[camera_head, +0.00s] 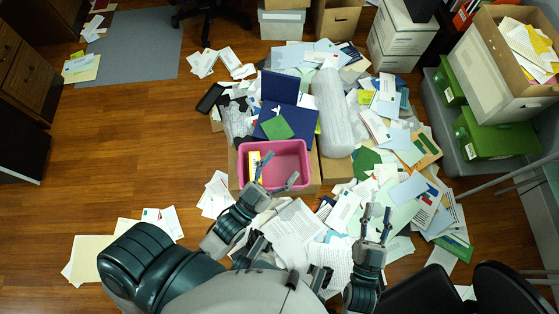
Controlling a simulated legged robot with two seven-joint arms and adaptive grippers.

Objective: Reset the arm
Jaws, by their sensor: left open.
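My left arm (165,265) comes in from the lower left and bends toward the middle. My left gripper (278,172) is open and empty, with its fingertips over the near part of a pink bin (306,165). A yellow and white item (254,165) lies at the bin's left side, partly behind one finger. Whether the fingers touch the bin I cannot tell. My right gripper (377,212) is over loose papers at the lower right, fingers pointing away from me. Its fingers look apart with nothing between them.
Loose papers and envelopes (400,190) cover the floor around the bin. Dark blue folders (285,105) and a grey wrapped roll (330,110) lie behind it. Green boxes (490,135) and a cardboard box (510,50) stand right. Black chairs (510,290) are lower right. Wooden floor (130,150) is open left.

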